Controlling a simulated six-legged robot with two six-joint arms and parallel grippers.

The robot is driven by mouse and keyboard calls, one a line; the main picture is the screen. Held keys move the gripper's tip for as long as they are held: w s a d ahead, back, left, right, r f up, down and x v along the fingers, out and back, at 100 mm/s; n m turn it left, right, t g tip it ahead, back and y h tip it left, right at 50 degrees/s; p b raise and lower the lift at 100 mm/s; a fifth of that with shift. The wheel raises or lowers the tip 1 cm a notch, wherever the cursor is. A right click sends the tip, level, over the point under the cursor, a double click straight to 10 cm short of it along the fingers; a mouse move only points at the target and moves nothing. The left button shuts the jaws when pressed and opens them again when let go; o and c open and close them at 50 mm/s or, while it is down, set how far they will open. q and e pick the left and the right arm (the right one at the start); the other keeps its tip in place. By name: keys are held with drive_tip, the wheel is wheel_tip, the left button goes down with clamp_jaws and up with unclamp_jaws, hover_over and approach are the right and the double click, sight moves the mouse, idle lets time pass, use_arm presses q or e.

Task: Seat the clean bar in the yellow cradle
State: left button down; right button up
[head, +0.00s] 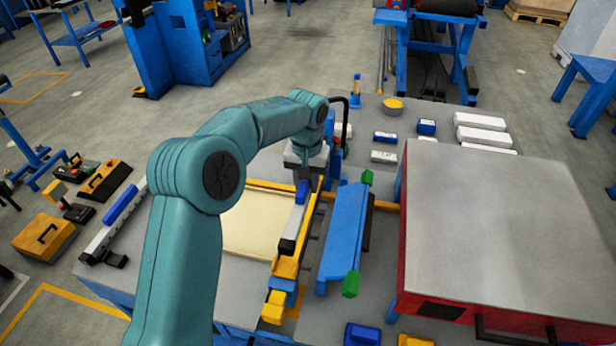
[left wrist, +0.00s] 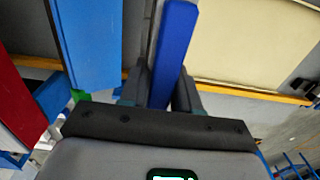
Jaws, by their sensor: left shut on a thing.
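My left gripper (head: 303,178) points down at the middle of the table and is shut on a bar (head: 293,220). The bar has a blue top, a pale grey side and a dark near end. In the left wrist view its blue top (left wrist: 175,45) runs between the two dark fingers. The yellow cradle (head: 287,267) is a long narrow piece just under and beside the bar's near end. I cannot tell whether the bar touches it. A similar blue-and-grey bar (head: 122,207) lies at the table's left edge. My right gripper is not in view.
A cream panel (head: 250,225) lies left of the cradle. A blue beam with green ends (head: 343,235) stands close on its right. A large grey-topped red box (head: 500,230) fills the right side. Small blocks and white packs (head: 482,120) lie at the back.

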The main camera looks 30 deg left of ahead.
use_arm(q)
drive_tip(key=shift+s+a+f, duration=0.1)
drive_tip(key=shift+s+a, duration=0.1)
drive_tip(key=shift+s, duration=0.15)
drive_tip(key=shift+a+f+b, duration=0.45)
drive_tip(key=shift+f+b, duration=0.25)
drive_tip(key=shift+f, duration=0.05)
drive_tip(key=f+b, duration=0.1)
drive_tip(key=d+f+b, duration=0.1)
drive_tip(key=shift+w+f, duration=0.15)
drive_tip(key=shift+f, duration=0.2)
drive_tip(key=shift+f+b, duration=0.55)
drive_tip(key=shift+f, duration=0.35)
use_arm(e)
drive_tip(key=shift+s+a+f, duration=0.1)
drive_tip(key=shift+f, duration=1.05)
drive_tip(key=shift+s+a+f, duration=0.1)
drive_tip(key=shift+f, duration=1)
